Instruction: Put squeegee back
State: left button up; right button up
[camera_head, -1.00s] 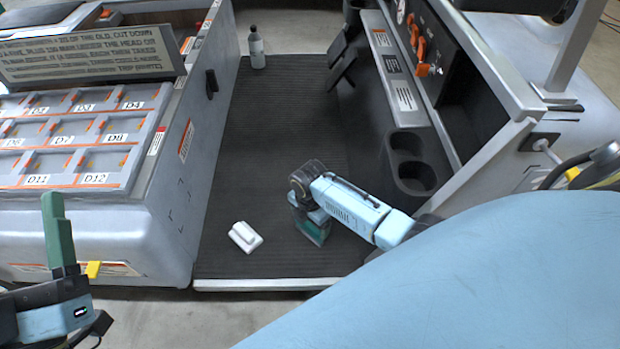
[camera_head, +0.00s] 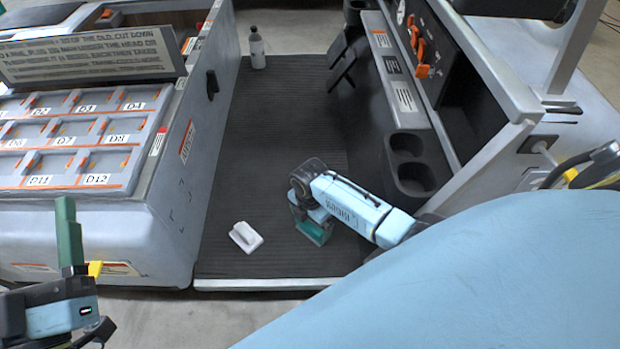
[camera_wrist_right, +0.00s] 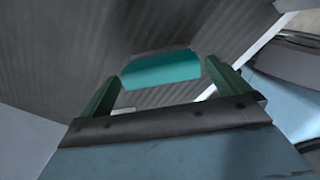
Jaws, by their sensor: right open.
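My right gripper (camera_head: 314,231) points down low over the dark ribbed floor of the cart. In the right wrist view its two green fingers (camera_wrist_right: 162,88) stand apart, so it is open. A teal piece with a grey edge (camera_wrist_right: 160,70) shows between and beyond the fingertips; it may be the squeegee, but most of its shape is hidden. I cannot tell if the fingers touch it. A small white block-like object (camera_head: 245,237) lies on the floor left of my right gripper. My left gripper (camera_head: 70,232) is at the lower left with one green finger upright; its opening is unclear.
A cabinet with labelled compartments (camera_head: 172,190) stands left of the floor. A bottle (camera_head: 257,48) stands at the back. On the right are a black cup holder (camera_head: 412,162) and a console with orange controls (camera_head: 420,50). The middle floor is clear.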

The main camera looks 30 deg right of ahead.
aim_at(310, 223)
notch_tip(310, 223, up, 3)
jog(key=shift+p, duration=0.85)
pick_arm(q)
notch_tip(310, 223, down, 12)
jog(key=a+r+g+y+p, duration=0.1)
jog(key=a+g+y+p, duration=0.15)
jog(key=g, duration=0.55)
pick_arm(e)
notch_tip(310, 223, up, 2)
jog(key=shift+r+b, duration=0.25)
jog(key=shift+b, duration=0.25)
notch_tip(310, 223, up, 3)
jog(key=shift+f+p, duration=0.1)
jog(key=shift+p, duration=0.65)
pick_arm(q)
jog(key=s+a+f+n+g+y+p, duration=0.1)
jog(key=s+a+f+g+y, duration=0.2)
jog(key=s+f+g, duration=0.5)
jog(key=s+a+f, duration=0.1)
jog(key=s, duration=0.1)
jog(key=shift+s+a+g, duration=0.35)
jog(key=shift+g, duration=0.05)
pick_arm(e)
jog(key=s+a+r+m+t, duration=0.2)
jog(key=s+r+m, duration=0.6)
jog(key=m, duration=0.1)
jog(key=s+a+r+m+t, duration=0.2)
jog(key=s+r+m, duration=0.7)
jog(key=shift+s+m+t+y, duration=0.3)
jog(key=shift+m+t, duration=0.1)
